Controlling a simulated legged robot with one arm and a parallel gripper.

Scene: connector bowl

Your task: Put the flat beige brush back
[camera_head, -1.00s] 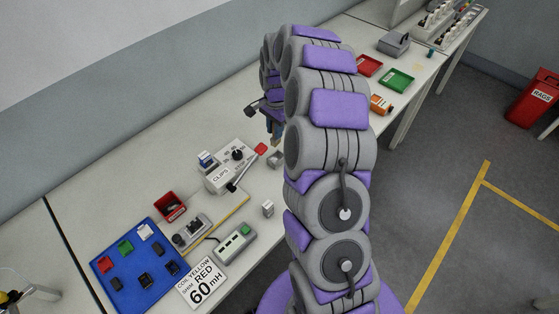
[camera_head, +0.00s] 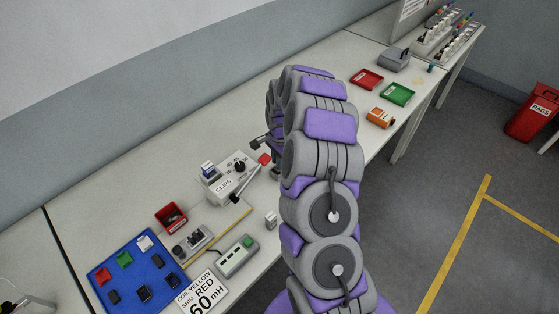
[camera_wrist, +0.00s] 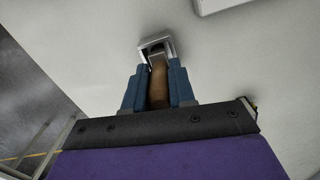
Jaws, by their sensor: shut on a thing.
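My gripper (camera_wrist: 159,76) has blue fingers, shut on a flat tan-brown piece, the beige brush (camera_wrist: 158,88). In the wrist view the brush stands between the fingers, its far end at a small grey square holder (camera_wrist: 143,48) with a dark opening. The end seems to be at or inside the opening; I cannot tell how deep. In the head view my arm hides the brush and most of the gripper.
A small grey block (camera_head: 271,220) is near the front edge. A blue mat (camera_head: 128,285) with small parts lies front left. Red (camera_head: 366,79) and green (camera_head: 398,94) trays and an orange box (camera_head: 380,118) lie right.

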